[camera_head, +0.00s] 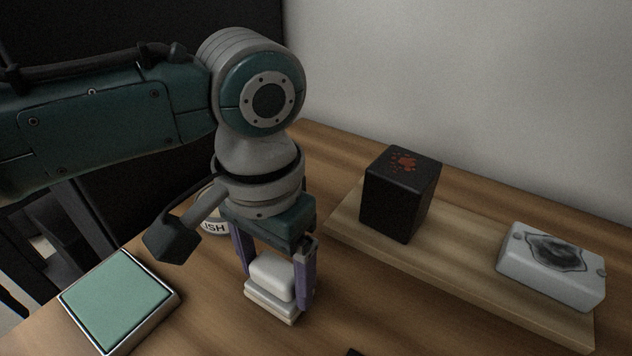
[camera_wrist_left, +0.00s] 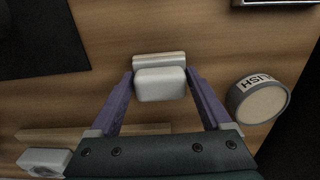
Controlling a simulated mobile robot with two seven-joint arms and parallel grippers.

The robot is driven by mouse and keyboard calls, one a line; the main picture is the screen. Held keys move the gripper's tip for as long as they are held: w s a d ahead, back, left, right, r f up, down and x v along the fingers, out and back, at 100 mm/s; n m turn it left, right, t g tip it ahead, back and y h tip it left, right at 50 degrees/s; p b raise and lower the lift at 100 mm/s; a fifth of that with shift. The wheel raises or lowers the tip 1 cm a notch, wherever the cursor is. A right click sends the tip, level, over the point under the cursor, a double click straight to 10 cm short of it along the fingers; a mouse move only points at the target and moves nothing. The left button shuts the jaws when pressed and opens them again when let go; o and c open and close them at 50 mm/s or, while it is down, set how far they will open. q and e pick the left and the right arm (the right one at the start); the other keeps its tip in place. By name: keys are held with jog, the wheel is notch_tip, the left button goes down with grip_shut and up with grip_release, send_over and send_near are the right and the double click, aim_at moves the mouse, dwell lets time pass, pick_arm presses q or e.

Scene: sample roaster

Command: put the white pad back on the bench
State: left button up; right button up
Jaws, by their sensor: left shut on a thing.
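The white pad (camera_head: 272,279) is a small rounded white block with flatter, cream-white layers under it. It sits between the purple fingers of my left gripper (camera_head: 276,290), which is shut on it and points down at the wooden bench (camera_head: 215,305). The pad is low, close to the bench top; I cannot tell whether it touches. In the left wrist view the pad (camera_wrist_left: 160,84) shows between the two fingers, with its flatter part (camera_wrist_left: 158,60) beyond. My right gripper is not in view.
A round tin with lettering (camera_head: 213,222) stands behind my left gripper; a green-topped square tray (camera_head: 116,298) lies at left. On the right, a raised wooden board (camera_head: 455,265) bears a black box (camera_head: 398,197) and a white block with a dark pattern (camera_head: 550,265).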

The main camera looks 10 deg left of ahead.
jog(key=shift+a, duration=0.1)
pick_arm(q)
jog(key=shift+f, duration=0.15)
jog(key=o, duration=1.1)
